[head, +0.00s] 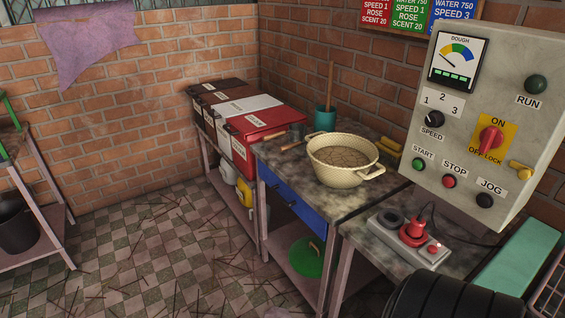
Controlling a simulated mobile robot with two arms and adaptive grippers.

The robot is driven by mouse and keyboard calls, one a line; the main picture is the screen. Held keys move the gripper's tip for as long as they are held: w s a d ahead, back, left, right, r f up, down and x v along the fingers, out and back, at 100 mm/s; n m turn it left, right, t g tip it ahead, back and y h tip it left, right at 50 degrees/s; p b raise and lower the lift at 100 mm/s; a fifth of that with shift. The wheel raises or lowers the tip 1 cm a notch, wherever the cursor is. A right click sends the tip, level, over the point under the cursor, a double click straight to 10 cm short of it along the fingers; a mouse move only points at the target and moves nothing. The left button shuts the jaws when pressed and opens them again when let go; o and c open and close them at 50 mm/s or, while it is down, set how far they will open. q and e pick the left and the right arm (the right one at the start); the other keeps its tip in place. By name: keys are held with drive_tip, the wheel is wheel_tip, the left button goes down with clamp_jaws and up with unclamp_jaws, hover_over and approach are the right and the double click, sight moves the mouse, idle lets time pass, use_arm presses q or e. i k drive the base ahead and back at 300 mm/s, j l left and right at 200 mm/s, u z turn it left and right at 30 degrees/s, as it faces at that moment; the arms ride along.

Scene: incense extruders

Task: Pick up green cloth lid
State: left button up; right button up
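A round green lid (307,257) with a small light-coloured handle on it is on the lower shelf under the stone-topped counter (290,160). The shelf's front post stands close by its right side. I cannot tell from here whether it is cloth. Neither of my grippers is in view.
A cream basin (343,165) of brown dough stands on the counter above a blue drawer (285,195). A grey control panel (490,120), a socket strip (407,240) with a red plug and a black ribbed object (450,298) are at right. The littered checkered floor (170,250) is open at left.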

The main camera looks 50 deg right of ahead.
sight(306, 255)
drive_tip(key=i+j+z, duration=0.1)
drive_tip(key=i+z, duration=0.15)
drive_tip(key=i, duration=0.3)
drive_tip(key=i+j+z, duration=0.25)
drive_tip(key=i, duration=0.3)
drive_tip(key=i+j+z, duration=0.25)
drive_tip(key=i, duration=0.25)
